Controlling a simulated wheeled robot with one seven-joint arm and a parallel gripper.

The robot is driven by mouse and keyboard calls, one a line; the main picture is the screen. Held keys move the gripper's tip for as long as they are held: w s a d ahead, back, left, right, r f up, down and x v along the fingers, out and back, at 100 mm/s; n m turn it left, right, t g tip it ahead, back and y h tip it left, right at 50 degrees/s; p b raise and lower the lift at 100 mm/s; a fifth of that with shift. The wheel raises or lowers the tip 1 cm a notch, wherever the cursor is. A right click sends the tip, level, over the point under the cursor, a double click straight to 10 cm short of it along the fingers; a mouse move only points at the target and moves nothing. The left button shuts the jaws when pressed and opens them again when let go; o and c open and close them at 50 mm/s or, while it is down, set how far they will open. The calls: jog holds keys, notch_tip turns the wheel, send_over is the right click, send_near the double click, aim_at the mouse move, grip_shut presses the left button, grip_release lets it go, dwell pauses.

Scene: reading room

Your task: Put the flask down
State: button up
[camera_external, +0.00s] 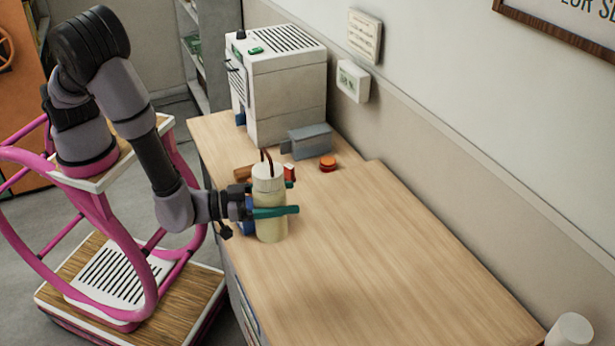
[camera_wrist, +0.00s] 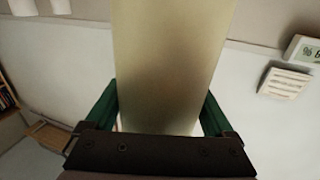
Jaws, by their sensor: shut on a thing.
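The flask (camera_external: 270,225) is a pale cream cylinder with a white lid and a thin dark brown loop at its top. It is upright at the left edge of the wooden counter (camera_external: 360,260). Whether its base touches the counter or hangs just above it, I cannot tell. My gripper (camera_external: 272,212) reaches in from the left, with its green fingers shut around the flask's middle. In the wrist view the flask (camera_wrist: 170,65) fills the centre, between the two green fingers (camera_wrist: 162,112); its ends are out of view there.
A white machine (camera_external: 285,80) stands at the counter's back. In front of it are a grey box-like item (camera_external: 308,140), an orange-red round thing (camera_external: 328,163) and a brown item (camera_external: 243,172). A white cylinder (camera_external: 570,330) is at the lower right. The counter's middle and front are clear.

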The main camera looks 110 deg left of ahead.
notch_tip(320, 180, down, 15)
jog(key=shift+s+d, duration=0.15)
jog(key=shift+d, duration=0.1)
dwell(0.4)
jog(key=shift+f, duration=0.15)
jog(key=o, duration=1.4)
jog(key=v, duration=1.2)
